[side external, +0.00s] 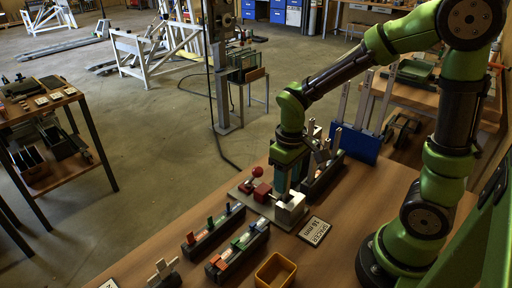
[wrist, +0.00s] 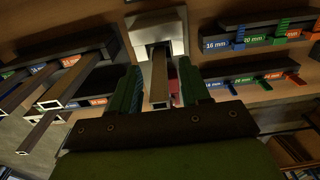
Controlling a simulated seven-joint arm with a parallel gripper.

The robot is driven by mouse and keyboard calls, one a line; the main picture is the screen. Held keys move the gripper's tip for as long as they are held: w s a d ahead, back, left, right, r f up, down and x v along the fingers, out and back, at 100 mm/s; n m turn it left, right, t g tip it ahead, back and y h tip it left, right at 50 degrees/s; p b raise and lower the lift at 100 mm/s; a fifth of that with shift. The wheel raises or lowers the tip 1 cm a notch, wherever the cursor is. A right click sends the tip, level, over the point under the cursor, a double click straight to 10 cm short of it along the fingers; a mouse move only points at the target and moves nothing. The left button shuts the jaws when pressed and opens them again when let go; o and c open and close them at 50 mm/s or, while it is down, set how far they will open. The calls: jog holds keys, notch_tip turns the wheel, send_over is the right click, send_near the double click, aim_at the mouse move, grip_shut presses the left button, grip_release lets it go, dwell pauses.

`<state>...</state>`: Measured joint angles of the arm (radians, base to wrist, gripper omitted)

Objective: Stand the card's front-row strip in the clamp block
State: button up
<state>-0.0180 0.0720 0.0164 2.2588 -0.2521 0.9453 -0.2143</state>
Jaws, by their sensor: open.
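The card (side external: 314,231) lies on the table and reads "SPACER 16 mm". The clamp block (side external: 290,208), pale metal with red parts beside it, stands left of the card; it also shows in the wrist view (wrist: 150,24). A grey hollow strip (wrist: 158,75) stands with its far end at the clamp block. My gripper (side external: 291,180) is above the block, and its green fingers (wrist: 160,90) are open on either side of the strip. Whether a finger touches the strip, I cannot tell. Other grey strips (wrist: 65,85) stand in labelled racks at the left of the wrist view.
The strip rack (side external: 322,178) stands close behind my gripper. Two dark racks (side external: 238,250) with coloured pieces are at front left; their labels include 16 mm and 20 mm (wrist: 280,41). A yellow tray (side external: 275,271) is near the front. Table right of the card is clear.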

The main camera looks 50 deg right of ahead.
jog(key=shift+r, duration=0.15)
notch_tip(320, 180, up, 17)
jog(key=shift+f, duration=0.2)
dwell(0.3)
jog(key=s+a+f+m+t+y, duration=0.2)
jog(key=s+m+t, duration=0.2)
jog(key=t, duration=0.3)
jog(key=shift+s+a+f, duration=0.15)
jog(key=shift+s+f, duration=0.05)
jog(key=shift+s, duration=0.7)
jog(key=shift+c, duration=0.3)
